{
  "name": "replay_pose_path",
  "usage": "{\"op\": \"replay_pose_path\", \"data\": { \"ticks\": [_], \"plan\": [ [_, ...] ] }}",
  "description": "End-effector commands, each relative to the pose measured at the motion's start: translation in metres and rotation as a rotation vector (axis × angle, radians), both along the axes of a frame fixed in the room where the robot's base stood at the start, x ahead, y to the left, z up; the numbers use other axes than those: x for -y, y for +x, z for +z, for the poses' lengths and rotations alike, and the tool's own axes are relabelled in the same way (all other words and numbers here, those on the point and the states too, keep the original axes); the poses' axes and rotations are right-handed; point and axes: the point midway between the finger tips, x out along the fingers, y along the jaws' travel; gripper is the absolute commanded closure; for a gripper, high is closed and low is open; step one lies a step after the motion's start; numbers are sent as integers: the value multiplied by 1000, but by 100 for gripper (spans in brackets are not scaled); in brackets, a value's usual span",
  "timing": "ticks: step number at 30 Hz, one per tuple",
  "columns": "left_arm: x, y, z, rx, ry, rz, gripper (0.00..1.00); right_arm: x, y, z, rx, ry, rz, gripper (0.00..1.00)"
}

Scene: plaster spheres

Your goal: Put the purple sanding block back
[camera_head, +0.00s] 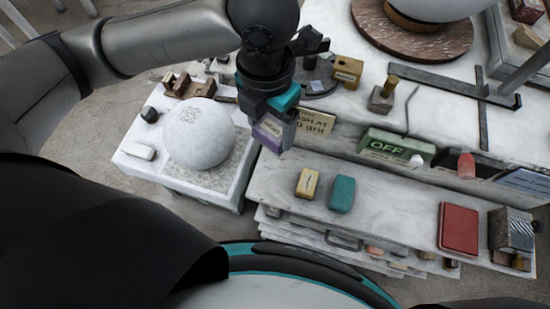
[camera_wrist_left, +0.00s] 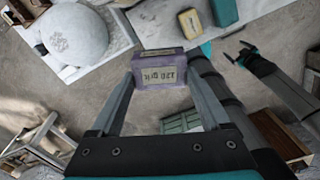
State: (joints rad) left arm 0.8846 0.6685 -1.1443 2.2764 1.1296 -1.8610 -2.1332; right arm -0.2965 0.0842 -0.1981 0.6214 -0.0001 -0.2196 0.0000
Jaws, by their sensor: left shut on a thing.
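My left gripper (camera_head: 275,122) is shut on the purple sanding block (camera_head: 268,137). In the left wrist view, the block (camera_wrist_left: 158,70) is between the two fingertips, with a grit label facing the camera. In the head view, it hangs just right of the white plaster sphere (camera_head: 198,134), above the left end of the marble shelf (camera_head: 270,185). A yellow block (camera_head: 307,183) and a teal block (camera_head: 342,194) lie side by side on that shelf. My right gripper (camera_wrist_left: 240,55) shows small at the right of the left wrist view, its fingers apart and empty.
Bare shelf shows between the teal and red blocks. The sphere's stand is close on the left.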

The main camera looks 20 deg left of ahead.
Motion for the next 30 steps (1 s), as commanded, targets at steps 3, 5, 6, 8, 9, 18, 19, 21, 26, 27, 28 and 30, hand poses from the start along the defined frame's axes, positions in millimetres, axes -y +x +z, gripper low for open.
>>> {"op": "replay_pose_path", "data": {
  "ticks": [3,5,6,8,9,18,19,21,26,27,28,30],
  "plan": [
    [-2,-3,-14,-9,9,-10,82,0,-1,-1,-1,1,0,0],
    [-2,-3,-28,-11,10,-11,82,0,-1,-3,-1,1,0,0],
    [-2,-3,-39,-12,8,-9,82,-1,-1,-5,-2,1,0,0],
    [-2,-4,-56,-11,8,-9,82,-1,-2,-6,-3,1,0,0],
    [-2,-4,-67,-11,9,-8,82,-2,-3,-8,-5,2,0,0],
    [-2,-3,-139,-7,7,-9,82,-7,-5,-14,-8,9,-1,0],
    [-2,-3,-143,-6,7,-9,82,-7,-5,-14,-8,9,-1,0],
    [-1,-2,-151,-3,6,-9,82,-7,-5,-15,-8,9,0,0],
    [-1,-2,-164,-4,6,-9,82,-7,-5,-16,-8,9,0,0],
    [-1,-3,-170,-3,7,-9,82,-7,-5,-17,-8,9,0,0],
    [-2,-3,-175,-4,6,-8,82,-7,-5,-17,-8,9,0,0],
    [-2,-2,-186,-5,7,-8,82,-7,-5,-19,-8,9,0,0]
  ]
}}
